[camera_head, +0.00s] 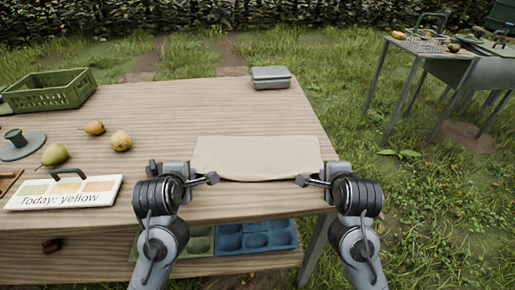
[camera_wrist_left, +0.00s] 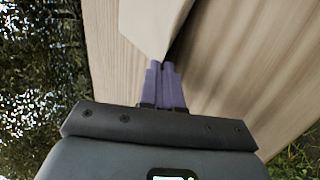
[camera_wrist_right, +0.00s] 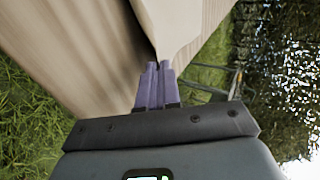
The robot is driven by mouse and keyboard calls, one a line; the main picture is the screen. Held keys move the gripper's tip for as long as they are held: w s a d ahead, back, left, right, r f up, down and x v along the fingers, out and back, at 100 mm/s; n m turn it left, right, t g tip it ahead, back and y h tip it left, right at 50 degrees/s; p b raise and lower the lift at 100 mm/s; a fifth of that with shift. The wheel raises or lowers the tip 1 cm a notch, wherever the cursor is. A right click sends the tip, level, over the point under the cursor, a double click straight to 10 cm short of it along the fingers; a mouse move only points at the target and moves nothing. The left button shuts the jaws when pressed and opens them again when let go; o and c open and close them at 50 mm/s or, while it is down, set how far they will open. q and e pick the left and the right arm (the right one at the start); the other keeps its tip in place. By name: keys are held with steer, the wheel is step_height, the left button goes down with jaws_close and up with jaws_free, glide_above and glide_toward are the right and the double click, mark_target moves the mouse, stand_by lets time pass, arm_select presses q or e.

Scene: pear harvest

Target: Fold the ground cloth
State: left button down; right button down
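The ground cloth (camera_head: 257,156) is a beige rectangle lying near the front right of the wooden table (camera_head: 190,105). My left gripper (camera_head: 212,179) is at its near left corner, and my right gripper (camera_head: 302,180) is at its near right corner. In the left wrist view the fingers (camera_wrist_left: 163,84) are together with the cloth's corner (camera_wrist_left: 150,25) at their tips. In the right wrist view the fingers (camera_wrist_right: 156,84) are likewise together at the cloth's other corner (camera_wrist_right: 175,25). The cloth's near edge sags slightly between the grippers.
A grey box (camera_head: 271,78) stands behind the cloth. A blue tray (camera_head: 257,238) sits on the shelf below. The table's middle back is clear.

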arm_select(q)
steer(key=c, duration=1)
jaws_free()
arm_select(e)
steer(key=c, duration=1)
jaws_free()
arm_select(q)
steer(key=shift+r, duration=0.15)
arm_select(e)
steer(key=shift+r, duration=0.15)
arm_select(q)
steer(key=shift+s+r, duration=0.15)
steer(key=shift+r, duration=0.1)
arm_select(e)
steer(key=shift+s+r, duration=0.15)
steer(key=shift+r, duration=0.1)
arm_select(q)
steer(key=s+r, duration=0.5)
steer(key=r, duration=0.3)
steer(key=shift+s+r, duration=0.15)
steer(key=shift+s, duration=0.2)
arm_select(e)
steer(key=s+r, duration=0.5)
steer(key=r, duration=0.3)
steer(key=shift+s+r, duration=0.15)
steer(key=shift+s, duration=0.2)
